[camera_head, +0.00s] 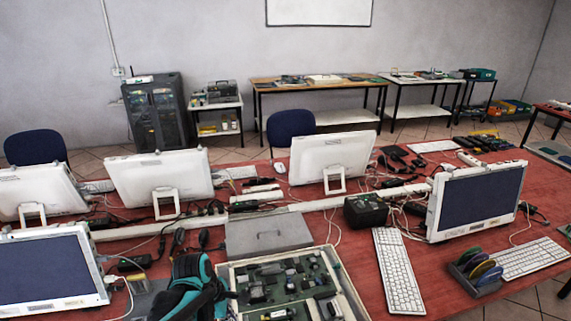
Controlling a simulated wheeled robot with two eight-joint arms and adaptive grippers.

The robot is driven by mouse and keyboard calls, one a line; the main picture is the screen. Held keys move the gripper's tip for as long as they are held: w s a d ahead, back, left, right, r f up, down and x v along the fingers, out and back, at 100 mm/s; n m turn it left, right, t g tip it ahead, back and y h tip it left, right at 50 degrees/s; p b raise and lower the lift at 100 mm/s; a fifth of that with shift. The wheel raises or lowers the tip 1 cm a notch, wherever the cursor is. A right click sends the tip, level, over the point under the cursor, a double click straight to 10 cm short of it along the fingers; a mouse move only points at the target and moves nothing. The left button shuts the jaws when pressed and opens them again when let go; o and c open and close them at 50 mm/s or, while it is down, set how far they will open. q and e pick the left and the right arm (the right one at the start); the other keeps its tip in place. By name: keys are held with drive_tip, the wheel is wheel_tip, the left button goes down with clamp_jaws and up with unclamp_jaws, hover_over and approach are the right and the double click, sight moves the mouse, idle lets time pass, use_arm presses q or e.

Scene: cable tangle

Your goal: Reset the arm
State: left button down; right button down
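Neither of my arms nor grippers can be made out in the head view. Dark and white cables (333,226) run loosely over the red table (380,262) between the monitors. A long white cable channel (325,203) crosses the table from left to right. A teal and black bag-like item (192,286) lies at the front edge, partly cut off by the bottom of the view. A tray of circuit boards (335,262) lies beside it, also cut off.
Several white monitors (160,178) stand across the table. A grey box (267,232), a black box (366,210), a keyboard (397,270) and a rack of coloured discs (476,270) stand nearer. Bare tabletop shows right of the keyboard. Chairs (36,147) stand behind.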

use_arm(q)
drive_tip(key=s+a+r+m+t+y, duration=0.2)
drive_tip(key=s+r+m+t, duration=0.3)
drive_tip(key=m, duration=1.4)
drive_tip(key=s+r, duration=0.4)
drive_tip(key=s, duration=0.1)
drive_tip(key=shift+r+t, duration=0.2)
drive_tip(key=shift+t, duration=0.1)
